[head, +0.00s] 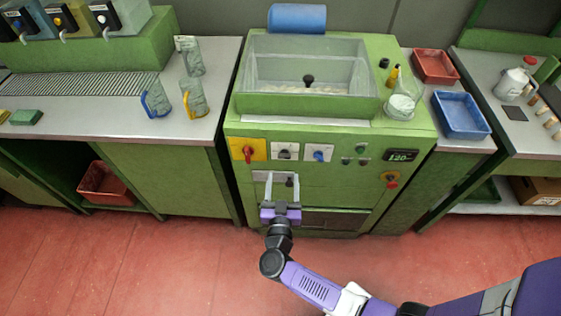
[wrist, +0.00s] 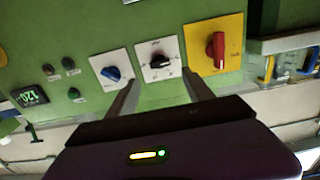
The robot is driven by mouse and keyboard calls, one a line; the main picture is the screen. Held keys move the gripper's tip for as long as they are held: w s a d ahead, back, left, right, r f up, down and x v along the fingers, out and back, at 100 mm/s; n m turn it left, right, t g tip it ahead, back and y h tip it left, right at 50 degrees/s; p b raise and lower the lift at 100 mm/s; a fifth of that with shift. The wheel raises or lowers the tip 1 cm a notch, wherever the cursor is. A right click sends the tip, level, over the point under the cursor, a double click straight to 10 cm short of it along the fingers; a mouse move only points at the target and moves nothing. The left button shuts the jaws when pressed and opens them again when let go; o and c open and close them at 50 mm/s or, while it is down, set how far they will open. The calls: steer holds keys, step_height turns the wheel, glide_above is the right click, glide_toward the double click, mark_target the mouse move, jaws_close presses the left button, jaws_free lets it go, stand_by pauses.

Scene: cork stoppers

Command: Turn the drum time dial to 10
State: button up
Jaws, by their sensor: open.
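Three dials sit in a row on the green machine's front. The black dial (head: 284,152) on a white plate is in the middle; it also shows in the wrist view (wrist: 160,61). The red dial (head: 249,152) is on a yellow plate, the blue dial (head: 319,154) on a white one. Labels are too small to read, so I cannot tell which is drum time. My gripper (head: 282,178) is open and empty, just below the black dial in the head view. In the wrist view the black dial lies between and beyond the fingertips (wrist: 160,78), apparently untouched.
A digital display (head: 400,155) and small buttons (head: 354,154) are right of the dials. A red emergency-type knob (head: 391,180) is lower right. A grey plate (head: 262,176) is partly behind my fingers. Counters flank the machine; the red floor (head: 150,260) in front is clear.

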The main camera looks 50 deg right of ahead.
mark_target(285, 158)
steer(key=x, duration=0.7)
steer(key=shift+w+d, duration=0.15)
steer(key=shift+d, duration=0.1)
steer(key=shift+c, duration=0.2)
jaws_close()
steer(key=shift+m, duration=0.4)
steer(key=m+b, duration=0.1)
steer(key=m, duration=0.4)
steer(key=shift+f, duration=0.1)
steer(key=m+b, duration=0.2)
steer(key=m, duration=0.4)
